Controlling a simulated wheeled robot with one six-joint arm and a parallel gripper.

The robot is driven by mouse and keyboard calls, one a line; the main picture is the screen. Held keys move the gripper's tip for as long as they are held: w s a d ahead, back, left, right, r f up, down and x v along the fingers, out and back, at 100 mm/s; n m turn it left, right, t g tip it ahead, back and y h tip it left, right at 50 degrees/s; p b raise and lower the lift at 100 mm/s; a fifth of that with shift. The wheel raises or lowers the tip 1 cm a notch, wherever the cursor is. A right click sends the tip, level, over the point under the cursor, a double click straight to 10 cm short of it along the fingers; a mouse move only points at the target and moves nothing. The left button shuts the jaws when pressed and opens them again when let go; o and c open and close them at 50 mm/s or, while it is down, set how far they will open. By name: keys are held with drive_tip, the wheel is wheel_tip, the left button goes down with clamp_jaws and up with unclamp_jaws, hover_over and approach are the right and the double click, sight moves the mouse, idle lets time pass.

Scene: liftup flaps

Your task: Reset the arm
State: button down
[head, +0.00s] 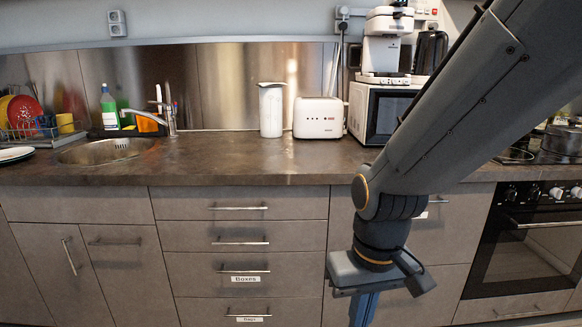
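My arm comes in from the upper right and bends down at an elbow in front of the lower cabinets. My gripper (363,310) points downward at the bottom of the view, in front of the cabinet fronts to the right of the drawers. Its wide grey body shows, with a bluish finger part below it that the bottom edge of the frame cuts off. Its fingertips are out of sight, so its opening cannot be made out. No held object is visible.
The dark countertop (230,163) runs across, carrying a white toaster (319,118), a white jug (272,110), a microwave (385,112) and a sink (105,150). Closed drawers (242,238) with bar handles lie below. A closed oven (530,250) stands at right.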

drive_tip(key=s+d+r+m+p, duration=0.2)
drive_tip(key=d+r+p, duration=0.6)
drive_tip(key=r+p, duration=0.2)
drive_tip(key=shift+h+p, duration=0.3)
drive_tip(key=shift+p, duration=0.55)
drive_tip(key=shift+s, duration=0.1)
